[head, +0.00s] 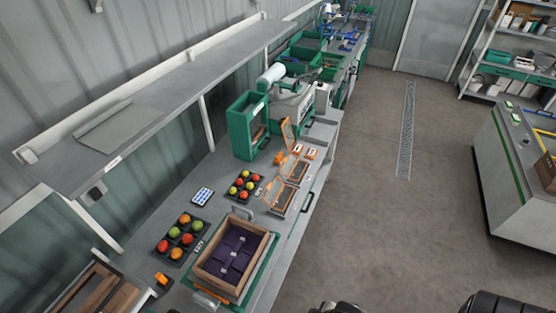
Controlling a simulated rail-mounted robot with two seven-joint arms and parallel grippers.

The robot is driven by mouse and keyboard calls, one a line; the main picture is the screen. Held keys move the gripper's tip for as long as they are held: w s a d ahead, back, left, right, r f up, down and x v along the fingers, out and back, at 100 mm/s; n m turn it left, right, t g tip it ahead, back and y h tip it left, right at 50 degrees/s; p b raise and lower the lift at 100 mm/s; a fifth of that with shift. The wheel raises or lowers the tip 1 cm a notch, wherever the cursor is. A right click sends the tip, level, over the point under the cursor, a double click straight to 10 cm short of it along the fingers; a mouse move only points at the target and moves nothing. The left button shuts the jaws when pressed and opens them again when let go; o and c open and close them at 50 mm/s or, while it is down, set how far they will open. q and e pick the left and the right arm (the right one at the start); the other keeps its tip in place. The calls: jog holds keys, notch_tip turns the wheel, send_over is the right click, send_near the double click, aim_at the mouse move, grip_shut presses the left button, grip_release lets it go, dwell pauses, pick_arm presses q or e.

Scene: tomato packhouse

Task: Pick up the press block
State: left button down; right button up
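I cannot tell for sure which object is the press block. One small orange piece (161,279) sits at the bench's near left, beside the wooden crate. Another small orange piece (279,158) stands farther back, by the orange-framed panels. The wooden crate (202,273) rests on a green base on the bench (218,178) and holds dark purple packs. Dark parts at the bottom edge appear to be mine, but neither gripper can be made out.
Two black trays of tomatoes (164,248) (233,197) and a blue-and-white card (202,196) lie on the bench. A green frame (239,130) stands behind, with orange-framed panels (285,199) to its right. A shelf (165,85) overhangs the bench. The floor (375,220) to the right is clear.

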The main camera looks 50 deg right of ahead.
jog(key=o, duration=0.3)
jog(key=shift+d, duration=0.15)
jog(key=o, duration=0.7)
jog(key=shift+o, duration=0.2)
